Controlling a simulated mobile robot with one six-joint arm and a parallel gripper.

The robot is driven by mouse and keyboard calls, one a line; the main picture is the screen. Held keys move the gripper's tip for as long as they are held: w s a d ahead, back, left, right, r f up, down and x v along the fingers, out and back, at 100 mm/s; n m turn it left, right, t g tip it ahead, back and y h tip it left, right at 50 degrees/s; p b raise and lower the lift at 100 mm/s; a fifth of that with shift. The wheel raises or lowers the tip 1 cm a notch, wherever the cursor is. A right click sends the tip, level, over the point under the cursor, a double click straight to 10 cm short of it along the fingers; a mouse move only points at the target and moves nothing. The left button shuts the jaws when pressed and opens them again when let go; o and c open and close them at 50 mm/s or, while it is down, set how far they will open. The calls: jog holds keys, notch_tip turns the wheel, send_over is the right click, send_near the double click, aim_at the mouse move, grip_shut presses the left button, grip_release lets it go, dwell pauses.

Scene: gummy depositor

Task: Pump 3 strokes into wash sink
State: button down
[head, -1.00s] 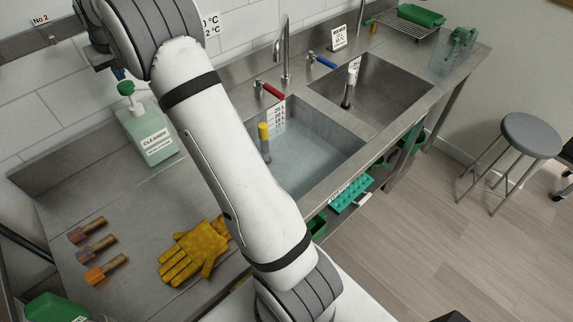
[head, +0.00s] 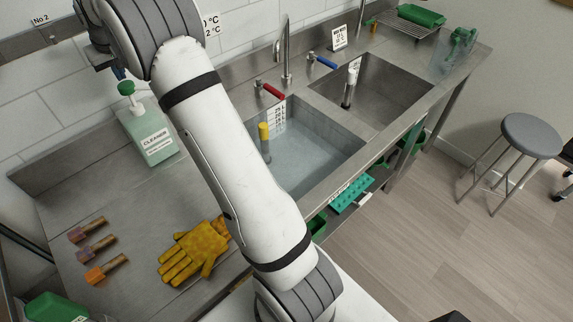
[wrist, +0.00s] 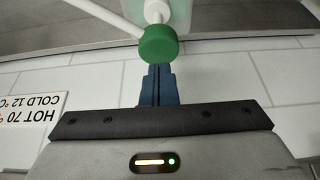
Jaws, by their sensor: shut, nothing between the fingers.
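The cleaner bottle (head: 148,135) is pale green with a white label and stands upright at the back of the steel counter. Its green pump head (head: 126,88) also shows in the wrist view (wrist: 158,44). My gripper (wrist: 159,70) has its blue fingers closed together, with nothing between them. The fingertips are at the pump head's edge in the wrist view; whether they touch it I cannot tell. In the head view my gripper (head: 120,73) is just above the pump head, partly hidden by my arm. The wash sink (head: 300,155), with water and a yellow-topped standpipe (head: 264,132), lies to the right.
Yellow gloves (head: 193,252) and three brushes (head: 95,248) lie on the counter in front. A second sink (head: 385,90) is farther right. A red-handled tap (head: 270,91) and the tall spout (head: 286,55) stand behind the wash sink. My arm crosses the middle of the counter.

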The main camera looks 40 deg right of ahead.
aim_at(125, 85)
jog(key=shift+s+f+b, duration=0.1)
jog(key=shift+f+b, duration=1.25)
jog(key=shift+f, duration=0.6)
jog(key=shift+r+p, duration=1.3)
jog(key=shift+r, duration=0.6)
jog(key=shift+f, duration=0.15)
jog(key=shift+f+b, duration=1.3)
jog(key=shift+f, duration=0.45)
jog(key=shift+r+p, duration=1.25)
jog(key=shift+r, duration=0.65)
